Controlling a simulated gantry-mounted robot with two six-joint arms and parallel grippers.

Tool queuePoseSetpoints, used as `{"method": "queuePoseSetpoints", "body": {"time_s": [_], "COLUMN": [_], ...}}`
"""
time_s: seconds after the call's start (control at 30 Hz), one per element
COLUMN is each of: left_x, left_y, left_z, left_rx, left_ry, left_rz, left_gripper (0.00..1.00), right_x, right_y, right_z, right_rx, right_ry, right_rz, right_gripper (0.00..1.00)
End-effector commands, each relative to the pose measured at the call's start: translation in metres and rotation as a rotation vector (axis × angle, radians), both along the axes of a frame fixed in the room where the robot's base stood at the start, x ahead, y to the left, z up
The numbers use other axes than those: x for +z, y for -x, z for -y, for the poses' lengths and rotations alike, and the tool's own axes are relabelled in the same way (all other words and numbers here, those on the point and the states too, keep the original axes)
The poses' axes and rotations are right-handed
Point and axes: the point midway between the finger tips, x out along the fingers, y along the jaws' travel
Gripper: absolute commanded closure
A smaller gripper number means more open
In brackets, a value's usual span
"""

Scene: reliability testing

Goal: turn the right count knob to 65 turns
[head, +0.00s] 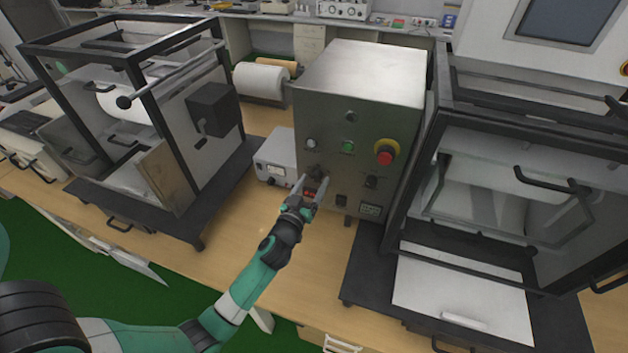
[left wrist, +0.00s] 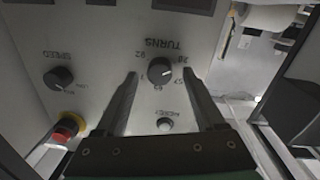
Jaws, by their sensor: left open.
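The count knob, a dark round knob labelled TURNS (left wrist: 160,70), is on the metal front panel of the control box (head: 325,115). In the left wrist view the panel appears upside down, with small numbers around the knob. A pale mark shows on the knob; which number it points to is too small to tell. My left gripper (head: 313,183) is open at the panel. In the left wrist view its two fingers (left wrist: 160,76) lie either side of the knob, with gaps visible. Contact cannot be seen. In the head view the gripper partly hides the knob. My right gripper is out of view.
The SPEED knob (left wrist: 57,78), red emergency stop (head: 385,155), green button (head: 348,146) and RESET button (left wrist: 165,124) share the panel. Black-framed test chambers stand left (head: 140,125) and right (head: 500,185). A small grey instrument (head: 275,157) sits beside the box. Wooden bench space in front is clear.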

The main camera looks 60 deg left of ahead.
Motion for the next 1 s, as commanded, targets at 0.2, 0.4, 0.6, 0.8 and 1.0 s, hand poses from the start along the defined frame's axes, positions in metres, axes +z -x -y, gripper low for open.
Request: {"method": "queuePoseSetpoints", "body": {"time_s": [0.2,0.4,0.6,0.8,1.0], "left_x": [-0.0003,-0.0002,-0.0001,0.0,0.0001], "left_y": [-0.0073,-0.0072,-0.0071,-0.007,-0.007], "left_z": [-0.0072,-0.0068,-0.0066,-0.0066,-0.0065], "left_rx": [0.001,0.0,0.0,0.0,0.0], "left_ry": [0.001,0.0,0.0,0.0,-0.004], "left_rz": [-0.001,0.0,0.0,0.0,-0.004], "left_gripper": [0.29,0.38,0.74,1.0,1.0], "right_x": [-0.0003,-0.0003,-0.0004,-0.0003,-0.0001], "right_y": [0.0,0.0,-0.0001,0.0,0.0], "right_z": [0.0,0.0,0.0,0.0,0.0], "right_rx": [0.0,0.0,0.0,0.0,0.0], "right_ry": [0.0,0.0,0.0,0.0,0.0], "right_rz": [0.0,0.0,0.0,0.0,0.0], "right_gripper": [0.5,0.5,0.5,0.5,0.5]}}
